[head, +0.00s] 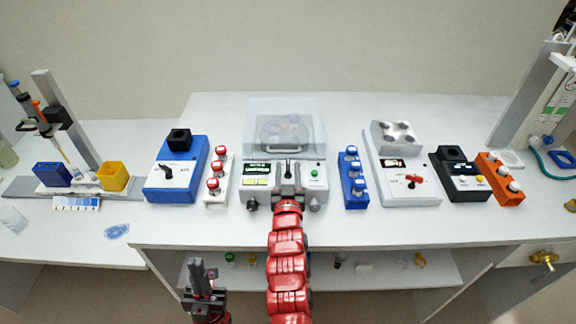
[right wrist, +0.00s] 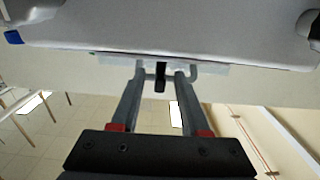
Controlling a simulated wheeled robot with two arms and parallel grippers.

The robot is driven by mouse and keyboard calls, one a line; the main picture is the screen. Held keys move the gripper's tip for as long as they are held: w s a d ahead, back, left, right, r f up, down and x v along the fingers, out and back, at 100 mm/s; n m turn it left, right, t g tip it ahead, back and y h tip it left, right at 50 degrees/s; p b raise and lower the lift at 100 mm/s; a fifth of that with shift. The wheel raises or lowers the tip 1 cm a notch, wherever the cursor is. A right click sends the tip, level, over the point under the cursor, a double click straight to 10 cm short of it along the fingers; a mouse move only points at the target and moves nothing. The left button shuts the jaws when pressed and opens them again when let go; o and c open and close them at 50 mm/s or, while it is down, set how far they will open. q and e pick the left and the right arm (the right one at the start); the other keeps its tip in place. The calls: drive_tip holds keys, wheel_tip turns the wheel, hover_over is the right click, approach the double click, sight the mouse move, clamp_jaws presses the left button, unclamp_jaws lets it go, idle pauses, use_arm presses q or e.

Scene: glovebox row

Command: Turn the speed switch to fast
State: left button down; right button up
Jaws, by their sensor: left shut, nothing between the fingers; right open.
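A white centrifuge-like device (head: 233,195) with a clear lid stands at the middle of the bench. A small black upright lever (head: 289,166) is on its front panel; any speed marking there is too small to read. My right gripper (head: 288,187) is at this panel, open, with the lever's place just beyond its fingertips. In the right wrist view a black lever (right wrist: 160,84) shows between the two open fingers, with gaps at both sides; contact is not visible. My left gripper (head: 197,270) is shut and empty, low in front of the bench edge.
A green display (head: 257,169) and a green button (head: 315,172) flank the lever. Left stand a blue device with a black knob (head: 167,172) and a white rack (head: 217,187); right, a blue rack (head: 352,190) and a white device with a red knob (head: 413,181). A shelf (head: 400,270) lies below.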

drive_tip(key=shift+w, duration=0.55)
clamp_jaws()
